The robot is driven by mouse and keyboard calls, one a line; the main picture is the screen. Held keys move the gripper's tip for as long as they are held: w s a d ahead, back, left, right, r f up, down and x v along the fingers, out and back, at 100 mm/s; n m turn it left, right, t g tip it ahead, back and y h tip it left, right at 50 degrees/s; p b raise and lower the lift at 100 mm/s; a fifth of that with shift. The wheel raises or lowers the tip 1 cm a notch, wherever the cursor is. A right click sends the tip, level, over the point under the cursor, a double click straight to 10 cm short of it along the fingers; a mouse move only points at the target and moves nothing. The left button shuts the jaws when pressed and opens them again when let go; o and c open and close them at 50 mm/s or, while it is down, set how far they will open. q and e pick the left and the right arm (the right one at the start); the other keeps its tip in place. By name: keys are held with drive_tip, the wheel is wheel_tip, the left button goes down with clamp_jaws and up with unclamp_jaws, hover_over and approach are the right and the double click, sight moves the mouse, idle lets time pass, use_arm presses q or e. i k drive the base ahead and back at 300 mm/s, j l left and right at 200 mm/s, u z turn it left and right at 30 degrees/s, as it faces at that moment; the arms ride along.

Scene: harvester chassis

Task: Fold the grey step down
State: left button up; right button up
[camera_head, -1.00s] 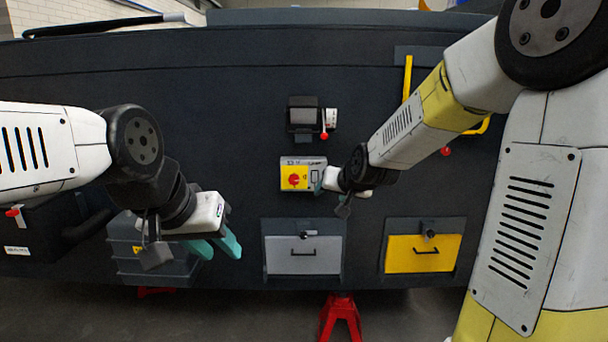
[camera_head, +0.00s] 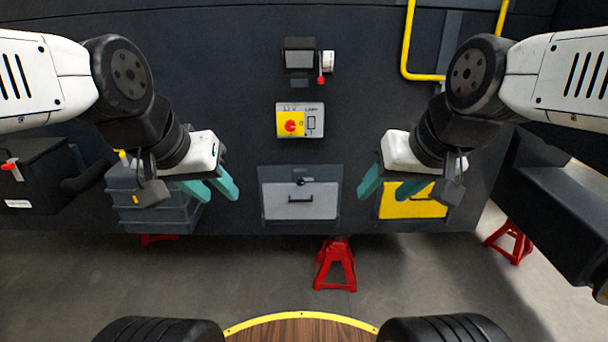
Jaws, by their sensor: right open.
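The grey step (camera_head: 287,210) is a flat light-grey panel with a dark handle, low on the dark chassis wall in the middle of the head view. It stands upright, flush in its dark frame. A small dark latch knob (camera_head: 300,182) sits at its top edge. My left gripper (camera_head: 214,190) is open and empty, left of the grey step and in front of a grey box. My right gripper (camera_head: 387,188) is open and empty, right of the grey step. It hides part of the yellow panel (camera_head: 412,209). Neither gripper touches the grey step.
Above the step are a yellow-and-grey switch box (camera_head: 313,120) with a red knob and a dark unit (camera_head: 299,58) with a red lever. The grey box (camera_head: 150,213) juts out at left. A red stand (camera_head: 335,265) is below. A yellow rail (camera_head: 407,40) is upper right.

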sight(318, 200)
drive_tip(key=i+l, duration=0.15)
drive_tip(key=i, duration=0.3)
drive_tip(key=i+l, duration=0.1)
drive_tip(key=i, duration=0.35)
